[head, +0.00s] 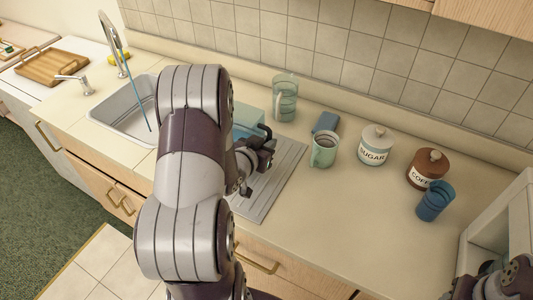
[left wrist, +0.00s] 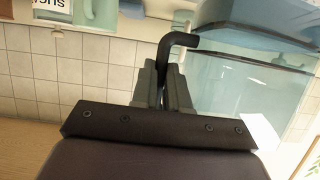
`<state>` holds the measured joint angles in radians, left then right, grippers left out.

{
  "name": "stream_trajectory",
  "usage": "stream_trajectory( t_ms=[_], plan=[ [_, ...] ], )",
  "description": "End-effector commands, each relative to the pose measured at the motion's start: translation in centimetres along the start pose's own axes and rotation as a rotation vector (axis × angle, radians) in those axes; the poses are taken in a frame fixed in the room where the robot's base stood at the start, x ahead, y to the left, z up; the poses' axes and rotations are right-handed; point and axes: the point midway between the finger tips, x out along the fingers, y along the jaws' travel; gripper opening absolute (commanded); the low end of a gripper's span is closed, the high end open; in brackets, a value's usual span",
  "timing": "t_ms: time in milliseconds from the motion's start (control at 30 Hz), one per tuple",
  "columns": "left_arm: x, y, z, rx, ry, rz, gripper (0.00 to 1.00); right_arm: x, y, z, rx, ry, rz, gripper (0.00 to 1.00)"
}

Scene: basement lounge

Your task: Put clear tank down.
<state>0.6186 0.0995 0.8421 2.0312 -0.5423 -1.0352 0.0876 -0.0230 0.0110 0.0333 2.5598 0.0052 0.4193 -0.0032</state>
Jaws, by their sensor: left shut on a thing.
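The clear tank (head: 248,117) is a bluish see-through box, mostly hidden behind my left arm in the head view. It seems to be over the ribbed drainboard (head: 285,175); I cannot tell if it touches it. In the left wrist view the tank (left wrist: 262,75) fills the upper right, with a black bent handle. My left gripper (head: 262,152) is shut on that handle, which sits between its fingers in the left wrist view (left wrist: 166,78). Part of my right arm shows in the bottom right corner; its jaw state is unclear.
The sink (head: 128,105) with its tap is left of my arm. The front counter is clear.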

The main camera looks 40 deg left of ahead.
Motion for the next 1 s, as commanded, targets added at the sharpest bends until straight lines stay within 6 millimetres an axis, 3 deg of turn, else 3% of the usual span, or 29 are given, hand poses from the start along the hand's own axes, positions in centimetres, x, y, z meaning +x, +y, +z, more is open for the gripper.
stream_trajectory(
  t_ms=[233, 667, 700, 767, 1000],
  plan=[
    [1.5, -0.1, 3.5, -0.001, -0.001, 0.000, 0.00, -0.2, 0.0, 0.0, 0.000, 0.000, 0.000, 0.47],
    [1.8, -0.1, 4.1, 0.001, 0.002, 0.000, 0.00, 0.3, 0.0, 0.1, 0.000, 0.000, 0.000, 0.47],
    [1.8, 0.0, 4.1, 0.000, -0.001, 0.000, 0.24, 0.2, 0.0, 0.0, 0.000, 0.000, 0.000, 0.47],
    [1.8, 0.0, 4.1, -0.001, -0.001, 0.000, 0.40, 0.2, 0.0, 0.0, 0.000, 0.000, 0.000, 0.47],
    [1.7, 0.0, 4.1, -0.001, -0.001, 0.000, 0.40, 0.1, 0.0, 0.0, 0.000, 0.000, 0.000, 0.47]
  ],
)
